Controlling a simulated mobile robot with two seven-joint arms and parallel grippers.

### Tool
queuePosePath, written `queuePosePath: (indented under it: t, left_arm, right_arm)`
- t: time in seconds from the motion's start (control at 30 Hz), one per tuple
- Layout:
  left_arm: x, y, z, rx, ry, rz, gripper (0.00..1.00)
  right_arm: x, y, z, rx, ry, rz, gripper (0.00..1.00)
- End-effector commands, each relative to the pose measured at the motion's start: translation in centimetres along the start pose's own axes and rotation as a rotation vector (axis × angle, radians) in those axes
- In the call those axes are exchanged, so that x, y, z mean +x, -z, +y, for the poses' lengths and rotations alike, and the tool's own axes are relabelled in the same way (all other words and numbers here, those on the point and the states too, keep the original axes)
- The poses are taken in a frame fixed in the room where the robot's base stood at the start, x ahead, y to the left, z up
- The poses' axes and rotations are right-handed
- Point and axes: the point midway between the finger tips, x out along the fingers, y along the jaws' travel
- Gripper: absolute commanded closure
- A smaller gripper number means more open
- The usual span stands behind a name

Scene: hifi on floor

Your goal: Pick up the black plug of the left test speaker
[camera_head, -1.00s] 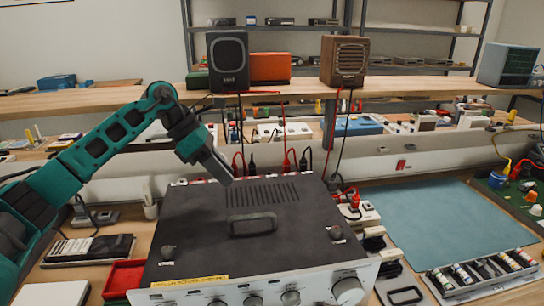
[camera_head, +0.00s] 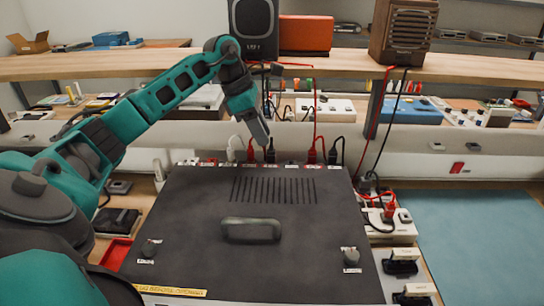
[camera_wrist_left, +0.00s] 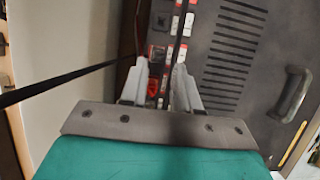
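The left test speaker (camera_head: 253,24), dark with a round front, stands on the shelf. Its black plug (camera_head: 270,155) appears upright at the amplifier's rear edge, beside a red plug (camera_head: 250,153). My left gripper (camera_head: 265,143) points down right over these two plugs, its tips very close to the black one. In the left wrist view the gripper (camera_wrist_left: 158,78) has its fingers apart, with a red plug (camera_wrist_left: 154,86) seen between or beyond them. A black cable runs past the right finger. Whether the black plug lies between the fingers is hidden. My right gripper is out of view.
The black amplifier (camera_head: 250,265) fills the middle, with a handle on top. A white plug (camera_head: 232,147) is to the left; another red plug (camera_head: 312,154) and black plug (camera_head: 335,152) are to the right.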

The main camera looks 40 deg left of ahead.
Motion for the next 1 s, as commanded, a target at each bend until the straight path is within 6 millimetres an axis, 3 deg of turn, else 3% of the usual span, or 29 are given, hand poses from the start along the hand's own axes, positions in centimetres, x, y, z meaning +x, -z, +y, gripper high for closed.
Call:
queuePosePath:
  t: [0.23,0.5,0.8,1.0]
  left_arm:
    - [2.1,0.0,0.1,-0.001,0.002,-0.001,0.69]
    - [5.8,0.0,0.3,-0.001,0.001,-0.003,0.69]
    - [6.3,0.0,0.3,-0.001,-0.002,-0.001,0.69]
    - [6.3,0.0,0.3,-0.001,-0.001,-0.001,0.87]
  right_arm:
    - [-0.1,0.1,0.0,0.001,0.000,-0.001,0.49]
    - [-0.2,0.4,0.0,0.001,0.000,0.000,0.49]
    - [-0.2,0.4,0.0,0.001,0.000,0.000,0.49]
    - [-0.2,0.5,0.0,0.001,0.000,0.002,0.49]
